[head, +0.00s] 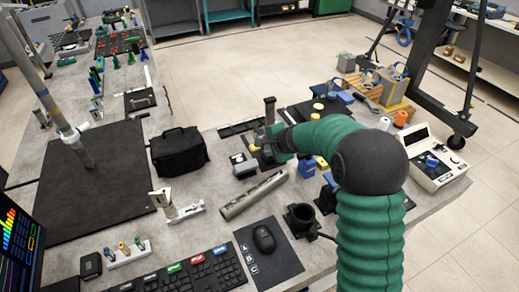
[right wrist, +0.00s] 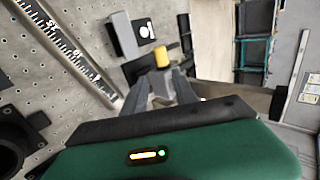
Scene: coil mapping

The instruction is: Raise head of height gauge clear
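A dark upright post (head: 270,110), which looks like the height gauge, stands on the bench in the middle of the head view. My right gripper (head: 265,147) is low beside this post, at its lower part; the green arm comes in from the right and partly hides the spot. In the right wrist view my right gripper's fingers (right wrist: 163,92) point away, with a grey part between or just beyond them. I cannot tell whether they grip it. A yellow piece (right wrist: 162,57) shows just beyond. The gauge's head is not clearly visible. My left gripper is not in view.
A grey bar (head: 253,195) lies in front, its scale facing up in the wrist view (right wrist: 68,45). A black cup-like holder (head: 300,217) is nearer. A black bag (head: 179,151) stands left. A black mat (head: 75,200) covers the left bench.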

